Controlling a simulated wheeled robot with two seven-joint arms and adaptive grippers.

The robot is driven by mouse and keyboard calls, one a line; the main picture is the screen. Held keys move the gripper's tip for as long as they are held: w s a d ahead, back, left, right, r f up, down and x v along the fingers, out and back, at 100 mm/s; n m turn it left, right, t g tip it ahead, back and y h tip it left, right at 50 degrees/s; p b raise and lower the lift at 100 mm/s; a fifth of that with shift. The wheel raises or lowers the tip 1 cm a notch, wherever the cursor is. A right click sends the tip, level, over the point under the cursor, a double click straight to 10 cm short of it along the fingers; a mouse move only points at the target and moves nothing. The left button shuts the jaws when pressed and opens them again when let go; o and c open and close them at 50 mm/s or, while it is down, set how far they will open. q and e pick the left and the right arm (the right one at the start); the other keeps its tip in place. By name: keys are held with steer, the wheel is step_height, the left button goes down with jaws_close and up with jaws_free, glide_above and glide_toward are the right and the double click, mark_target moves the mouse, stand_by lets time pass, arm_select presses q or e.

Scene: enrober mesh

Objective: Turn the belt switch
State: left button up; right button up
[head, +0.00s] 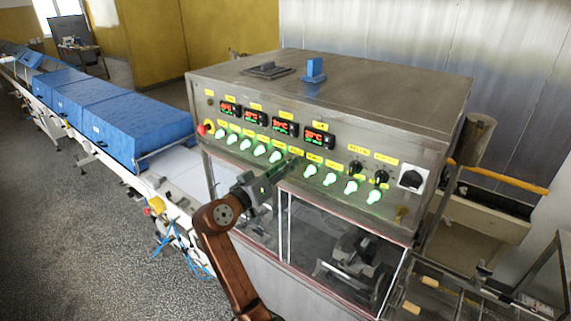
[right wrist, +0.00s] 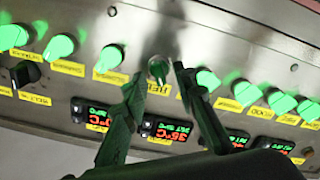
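The switch panel (head: 330,158) is the front of a steel cabinet, with a row of green-lit knobs and yellow labels. My right gripper (head: 287,168) is at this row, near its middle, and covers part of it in the head view. In the right wrist view, my right gripper (right wrist: 158,76) is open, its two fingers spread either side of one dimmer green knob (right wrist: 158,68). A yellow label sits by that knob, partly hidden by a finger; I cannot read it surely as the belt label. I see no contact clearly. My left gripper is not in view.
Red digital displays (head: 285,127) sit above the knobs. A red button (head: 206,128) is at the panel's left end; black knobs (head: 381,177) and a larger black switch (head: 411,180) are at the right. A conveyor with blue covers (head: 110,115) runs along the left.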

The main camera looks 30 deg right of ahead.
steer(key=shift+c, duration=0.6)
jaws_close()
